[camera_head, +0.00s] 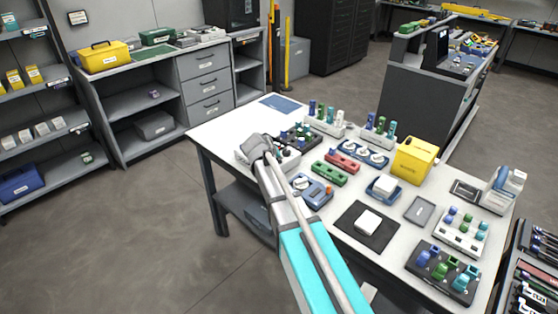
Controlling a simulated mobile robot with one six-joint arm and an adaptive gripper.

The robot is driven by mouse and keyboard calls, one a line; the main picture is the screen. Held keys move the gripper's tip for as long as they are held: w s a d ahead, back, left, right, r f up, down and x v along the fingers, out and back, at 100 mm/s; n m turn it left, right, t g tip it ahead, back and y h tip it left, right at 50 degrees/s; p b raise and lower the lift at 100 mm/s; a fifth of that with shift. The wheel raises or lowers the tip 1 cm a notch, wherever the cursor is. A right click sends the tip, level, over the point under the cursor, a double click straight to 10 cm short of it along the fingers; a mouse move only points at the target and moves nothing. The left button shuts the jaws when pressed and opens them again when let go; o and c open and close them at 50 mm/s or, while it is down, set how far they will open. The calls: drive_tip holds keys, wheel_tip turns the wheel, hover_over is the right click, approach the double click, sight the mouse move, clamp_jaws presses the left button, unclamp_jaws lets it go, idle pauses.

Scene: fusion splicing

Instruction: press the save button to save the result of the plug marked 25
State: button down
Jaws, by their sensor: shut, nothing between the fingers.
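My arm reaches from the bottom of the view to the left end of the white table (222,129). My gripper (262,158) is at its far end, low over or against a pale grey device (291,162) with dark parts on top. It is shut and holds nothing; its fingertips are small and partly hidden by my wrist. I cannot tell whether they touch the device. The save button cannot be made out. Plugs in blue, green and teal stand in pale racks (341,130) at the back and a dark rack (421,268) at the front right; no number 25 is readable.
Red (343,161) and green (329,173) blocks, a blue tray (384,188), a black mat (351,231) and a yellow box (415,159) crowd the table. A blue sheet (279,104) lies at the far left corner. Shelves stand left; the floor (130,240) between is clear.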

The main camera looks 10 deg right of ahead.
drive_tip(key=shift+r, duration=0.2)
drive_tip(key=shift+r+p, duration=0.7)
drive_tip(key=shift+p, duration=0.15)
wheel_tip(320, 180, up, 5)
drive_tip(key=p, duration=0.5)
idle(0.8)
drive_tip(key=s+f+g+y+p, duration=0.2)
drive_tip(key=s+g+y, duration=0.4)
drive_tip(key=s, duration=2.2)
drive_tip(key=shift+s+d+m+g+p, duration=0.2)
drive_tip(key=shift+s+m+g+p, duration=0.15)
drive_tip(key=shift+p, duration=0.45)
